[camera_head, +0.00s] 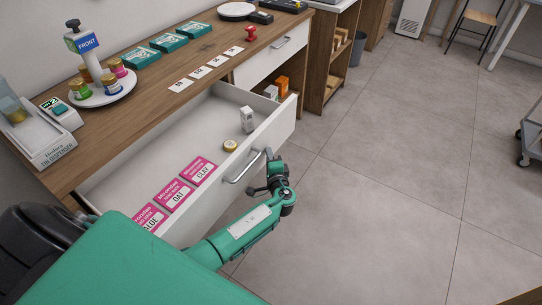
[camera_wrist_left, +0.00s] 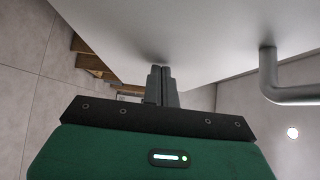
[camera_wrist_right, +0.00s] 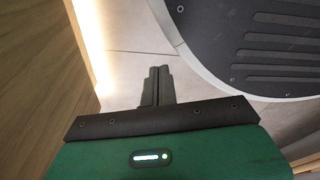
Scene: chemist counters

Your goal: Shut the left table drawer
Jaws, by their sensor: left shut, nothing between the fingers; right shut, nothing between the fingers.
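The left table drawer is pulled well out from the wooden table, and its white front (camera_head: 278,124) faces right in the head view. A metal bar handle (camera_head: 243,168) is fixed to that front; it also shows in the left wrist view (camera_wrist_left: 292,95). My left gripper (camera_head: 268,157) is shut and empty, just outside the drawer front beside the handle. In the left wrist view its fingertips (camera_wrist_left: 160,70) point at the white front, touching or very close; I cannot tell which. My right gripper (camera_wrist_right: 158,72) is shut and empty, low over the floor near my base.
Pink boxes (camera_head: 174,194), a small white box (camera_head: 247,119) and a round jar (camera_head: 230,146) lie in the drawer. A second, shut drawer (camera_head: 272,60) is farther along. The table top (camera_head: 150,100) holds several items. The floor (camera_head: 380,170) at right is clear.

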